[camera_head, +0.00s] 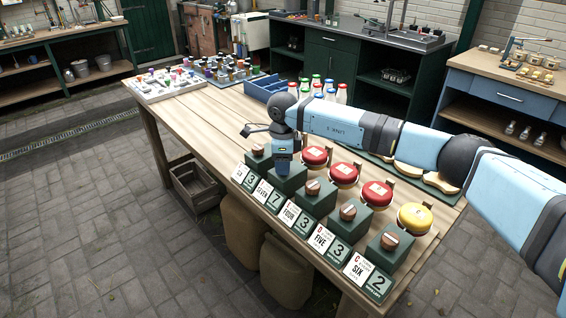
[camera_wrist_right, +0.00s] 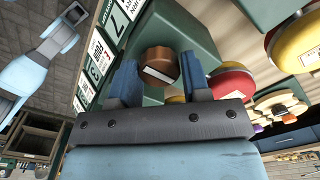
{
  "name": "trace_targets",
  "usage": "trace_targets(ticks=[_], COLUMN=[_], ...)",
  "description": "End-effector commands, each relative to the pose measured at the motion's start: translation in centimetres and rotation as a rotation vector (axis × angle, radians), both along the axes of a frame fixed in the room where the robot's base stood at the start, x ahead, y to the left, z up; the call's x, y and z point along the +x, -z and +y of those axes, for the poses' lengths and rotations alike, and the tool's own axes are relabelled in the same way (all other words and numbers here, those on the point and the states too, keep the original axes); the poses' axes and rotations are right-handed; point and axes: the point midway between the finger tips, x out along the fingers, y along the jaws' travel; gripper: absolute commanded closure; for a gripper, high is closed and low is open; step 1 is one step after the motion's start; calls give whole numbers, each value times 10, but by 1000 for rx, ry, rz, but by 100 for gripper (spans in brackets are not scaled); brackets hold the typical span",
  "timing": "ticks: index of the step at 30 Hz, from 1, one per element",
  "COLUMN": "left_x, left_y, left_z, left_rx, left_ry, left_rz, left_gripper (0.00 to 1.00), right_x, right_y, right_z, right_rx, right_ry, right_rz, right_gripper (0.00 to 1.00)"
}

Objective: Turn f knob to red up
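A row of green boxes with round wooden knobs runs along the bench's front edge, each with letter and number cards. My right gripper (camera_head: 283,168) points down over the second box from the left, by the card reading SEVEN (camera_head: 263,190) and 7. The letter there is too small to read. The gripper hides that knob in the head view. In the right wrist view a wooden knob (camera_wrist_right: 158,62) with a white strip on its face lies between the open fingers (camera_wrist_right: 160,78), with small gaps showing on both sides. My left gripper (camera_wrist_right: 68,20) shows small in the right wrist view; its fingers are unclear.
Red domes (camera_head: 345,173) and a yellow dome (camera_head: 414,218) stand close behind the boxes. Neighbouring knobs (camera_head: 313,187) sit on either side. Bottles (camera_head: 341,93), a blue crate (camera_head: 266,87) and a white tray (camera_head: 150,95) stand farther back. Open bench lies left of the boxes.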

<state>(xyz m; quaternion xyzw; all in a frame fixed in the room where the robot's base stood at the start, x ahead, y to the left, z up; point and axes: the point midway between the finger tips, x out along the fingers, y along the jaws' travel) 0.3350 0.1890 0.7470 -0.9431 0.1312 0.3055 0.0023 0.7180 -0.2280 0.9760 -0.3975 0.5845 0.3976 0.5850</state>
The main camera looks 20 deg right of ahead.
Motion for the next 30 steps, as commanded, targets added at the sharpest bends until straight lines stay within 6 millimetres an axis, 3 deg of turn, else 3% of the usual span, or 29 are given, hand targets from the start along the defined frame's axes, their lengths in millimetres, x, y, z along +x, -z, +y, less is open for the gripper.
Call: trace_targets(ticks=[1, 3, 14, 30], left_x=[0, 0, 0, 1], left_y=[0, 0, -1, 2], left_z=[1, 1, -2, -4], left_rx=[2, 2, -4, -12], left_ry=[1, 2, -2, -6], left_rz=[0, -1, -1, 1], left_gripper=[57, 57, 57, 57], right_x=[0, 0, 0, 0], right_y=[-1, -1, -8, -117], right_z=[0, 0, 0, 0], right_rx=[1, 1, 0, 0], right_ry=[0, 0, 1, 1], right_rz=[-1, -1, -1, -3], right_gripper=[44, 35, 35, 35])
